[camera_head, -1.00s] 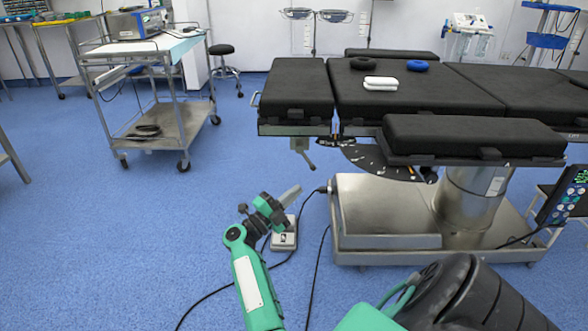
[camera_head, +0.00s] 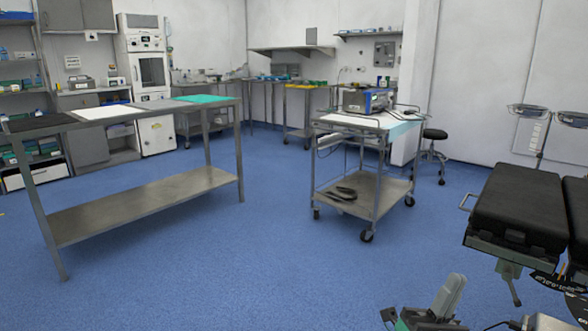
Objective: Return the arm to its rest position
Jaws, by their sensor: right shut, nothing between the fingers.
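My right gripper (camera_head: 454,284) shows at the bottom edge, right of the middle. Its grey fingers are together and point up, with nothing between them. The rest of my right arm is mostly cut off below the frame. My left gripper is not in view. The operating table (camera_head: 516,205) with black pads stands at the right edge, beyond and to the right of my right gripper and apart from it in the picture.
A steel trolley (camera_head: 366,208) carrying a blue-grey device (camera_head: 366,101) stands mid-right. A long steel table (camera_head: 150,203) stands at the left. A black stool (camera_head: 435,135) is behind the trolley. Blue floor (camera_head: 270,260) between them is clear.

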